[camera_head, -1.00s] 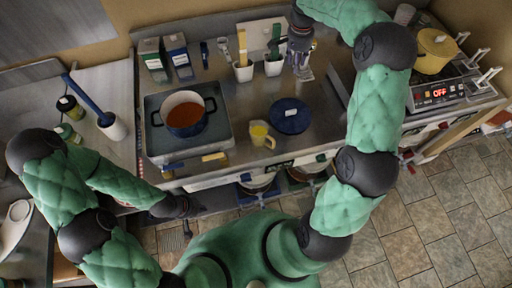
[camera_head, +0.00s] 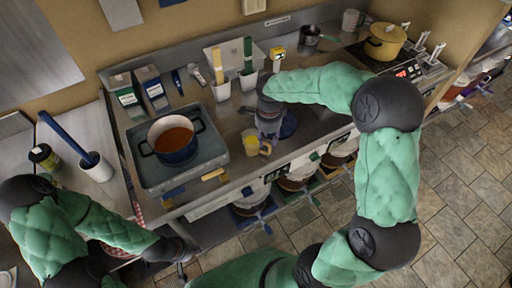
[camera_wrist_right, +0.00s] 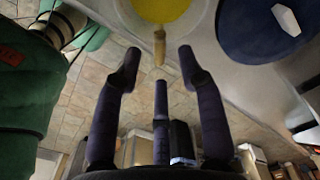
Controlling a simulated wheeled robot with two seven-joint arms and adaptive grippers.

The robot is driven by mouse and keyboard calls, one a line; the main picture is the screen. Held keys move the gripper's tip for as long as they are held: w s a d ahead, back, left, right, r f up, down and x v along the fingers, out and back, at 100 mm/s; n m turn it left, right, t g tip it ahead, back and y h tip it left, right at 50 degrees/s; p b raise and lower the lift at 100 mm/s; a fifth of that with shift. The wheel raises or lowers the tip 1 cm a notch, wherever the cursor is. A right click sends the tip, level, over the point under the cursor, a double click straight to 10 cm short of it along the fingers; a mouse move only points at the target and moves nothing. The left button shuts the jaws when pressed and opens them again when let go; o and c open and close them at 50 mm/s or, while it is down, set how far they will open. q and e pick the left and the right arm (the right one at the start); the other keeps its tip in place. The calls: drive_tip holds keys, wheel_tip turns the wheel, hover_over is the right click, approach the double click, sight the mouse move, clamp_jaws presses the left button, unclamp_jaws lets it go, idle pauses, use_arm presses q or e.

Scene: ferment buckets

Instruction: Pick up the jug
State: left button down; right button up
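The jug (camera_head: 251,145) is small and pale, with yellow contents and a tan handle. It stands upright on the steel counter, right of the tray. In the right wrist view, the jug (camera_wrist_right: 166,12) is at the top edge, cut off by the frame, with its handle pointing down at my gripper. My right gripper (camera_wrist_right: 158,62) is open and empty. Its dark fingertips are spread to either side of the handle's end, and I see no contact. In the head view the right gripper (camera_head: 269,138) is just right of the jug. My left gripper (camera_head: 183,263) hangs low, off the counter's front.
A round blue lid (camera_head: 289,126) lies right of the jug, partly behind my right gripper. A blue pot (camera_head: 174,140) of orange-red liquid sits on a grey tray (camera_head: 150,186). White utensil holders (camera_head: 221,91) stand behind. A yellow pot (camera_head: 385,42) is at the back right.

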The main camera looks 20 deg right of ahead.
sight(269, 152)
drive_tip(key=shift+f, duration=0.65)
drive_tip(key=f, duration=0.1)
drive_tip(key=f+b, duration=0.1)
drive_tip(key=f, duration=0.1)
drive_tip(key=s+f, duration=0.1)
drive_tip(key=shift+d+f, duration=0.15)
drive_tip(key=shift+d, duration=0.2)
drive_tip(key=shift+w+f, duration=0.1)
drive_tip(key=shift+f, duration=0.4)
clamp_jaws()
